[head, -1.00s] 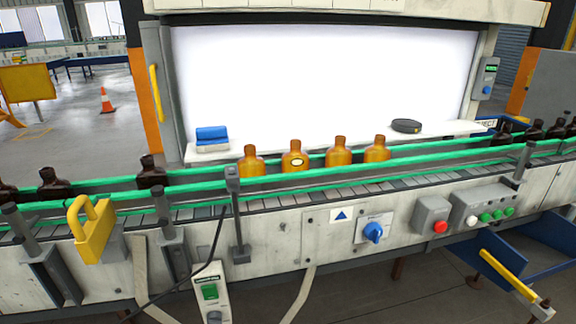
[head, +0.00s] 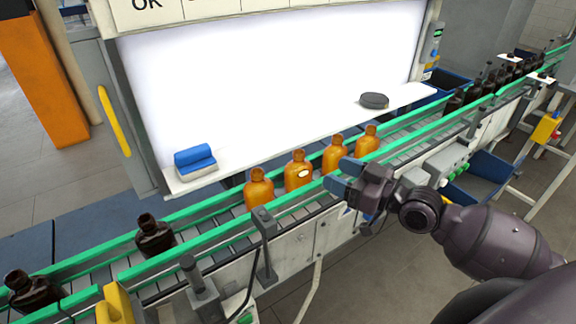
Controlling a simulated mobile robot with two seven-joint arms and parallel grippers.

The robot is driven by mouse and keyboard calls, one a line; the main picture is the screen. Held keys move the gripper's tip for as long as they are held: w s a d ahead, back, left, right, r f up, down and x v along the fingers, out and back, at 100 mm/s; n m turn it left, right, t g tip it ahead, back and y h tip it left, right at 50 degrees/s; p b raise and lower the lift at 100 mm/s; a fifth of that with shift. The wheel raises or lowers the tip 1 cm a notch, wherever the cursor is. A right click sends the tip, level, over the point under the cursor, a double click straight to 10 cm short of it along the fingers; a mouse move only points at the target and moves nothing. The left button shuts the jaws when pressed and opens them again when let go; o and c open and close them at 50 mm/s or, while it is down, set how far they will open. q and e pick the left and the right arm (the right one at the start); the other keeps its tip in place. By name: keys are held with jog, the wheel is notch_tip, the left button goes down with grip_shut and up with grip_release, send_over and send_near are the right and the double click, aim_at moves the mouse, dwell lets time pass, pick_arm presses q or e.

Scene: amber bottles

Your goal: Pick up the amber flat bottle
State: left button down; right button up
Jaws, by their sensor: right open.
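Several amber bottles stand upright in a row on the conveyor between green rails: a nearest one (head: 258,189), one with a pale oval label (head: 298,174), a third (head: 333,156) and a far one (head: 367,142). All look flat-shouldered and alike in shape. My right gripper (head: 341,176) comes in from the right, open and empty. Its blue-grey fingers are at the near rail, in front of the third and far bottles, covering part of their lower bodies. I cannot tell whether it touches any bottle. My left gripper is not in view.
Dark bottles (head: 154,236) stand farther left on the belt, and more stand at far right. Green rails (head: 205,245) border the belt. Behind it are a bright panel, a blue block (head: 195,158) and a dark round puck (head: 374,100) on a white ledge.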

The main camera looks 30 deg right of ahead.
aim_at(304, 156)
jog(key=p+x, duration=0.1)
jog(key=x, duration=0.4)
jog(key=shift+w+r, duration=0.1)
jog(key=shift+r, duration=0.05)
jog(key=shift+x, duration=2.75)
jog(key=shift+w+d, duration=0.1)
jog(key=shift+d, duration=0.1)
grip_shut()
